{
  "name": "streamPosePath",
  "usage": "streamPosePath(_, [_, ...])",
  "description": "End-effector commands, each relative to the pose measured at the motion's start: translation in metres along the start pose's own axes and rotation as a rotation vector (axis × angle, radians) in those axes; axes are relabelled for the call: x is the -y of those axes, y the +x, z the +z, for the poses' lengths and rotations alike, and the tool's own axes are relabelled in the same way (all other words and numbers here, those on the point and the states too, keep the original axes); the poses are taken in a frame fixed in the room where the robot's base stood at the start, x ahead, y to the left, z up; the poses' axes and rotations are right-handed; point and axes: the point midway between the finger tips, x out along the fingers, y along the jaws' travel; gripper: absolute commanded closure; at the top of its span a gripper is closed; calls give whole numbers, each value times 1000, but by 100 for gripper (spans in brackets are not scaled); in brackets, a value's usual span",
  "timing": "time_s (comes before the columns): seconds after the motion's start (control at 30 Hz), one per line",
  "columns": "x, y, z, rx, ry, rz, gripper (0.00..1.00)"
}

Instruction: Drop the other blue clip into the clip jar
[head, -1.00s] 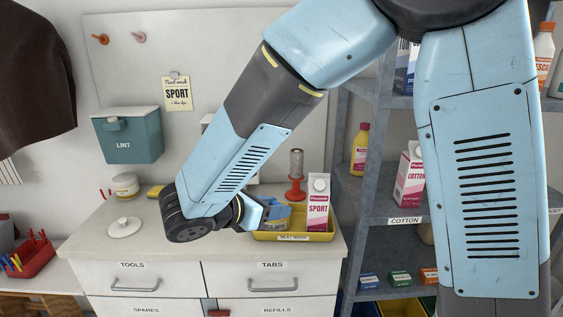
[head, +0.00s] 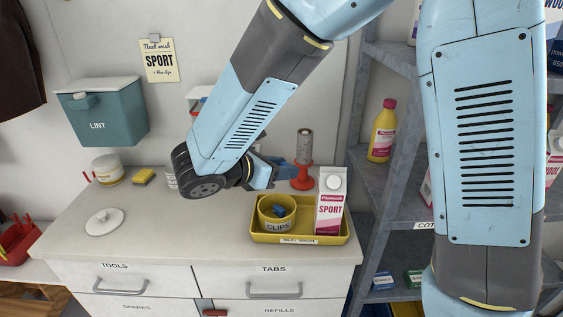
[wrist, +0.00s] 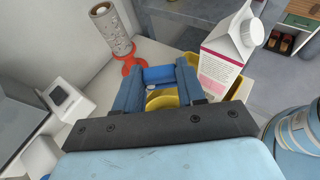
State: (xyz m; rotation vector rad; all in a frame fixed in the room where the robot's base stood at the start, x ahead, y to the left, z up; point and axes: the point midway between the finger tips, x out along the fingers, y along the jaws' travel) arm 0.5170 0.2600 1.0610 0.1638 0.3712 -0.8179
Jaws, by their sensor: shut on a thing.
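The clip jar (head: 264,223) is a small yellow tub labelled CLIPS, standing in the yellow tray on the counter. A blue clip (head: 280,211) shows inside it. My gripper (head: 288,172) is above and slightly behind the jar in the head view. In the wrist view its two blue fingers (wrist: 158,82) are shut on a blue clip (wrist: 158,75), held crosswise between the tips. The yellow jar (wrist: 160,101) shows below and between the fingers, partly hidden by them. The held clip is hard to tell from the fingers in the head view.
The yellow tray (head: 299,239) also holds a white and pink SPORT carton (head: 330,205), right of the jar. A red stand with a grey roll (head: 303,178) is behind. A white lid (head: 104,222) lies on the counter's left, which is otherwise mostly clear.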

Motion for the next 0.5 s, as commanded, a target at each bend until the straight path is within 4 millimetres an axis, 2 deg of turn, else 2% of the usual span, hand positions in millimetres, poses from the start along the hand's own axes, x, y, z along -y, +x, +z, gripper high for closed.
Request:
streamPosePath(0.2, [-1, 5, -25, 0, -8, 9, 89])
streamPosePath(0.5, [-1, 12, -44, 0, -7, 11, 89])
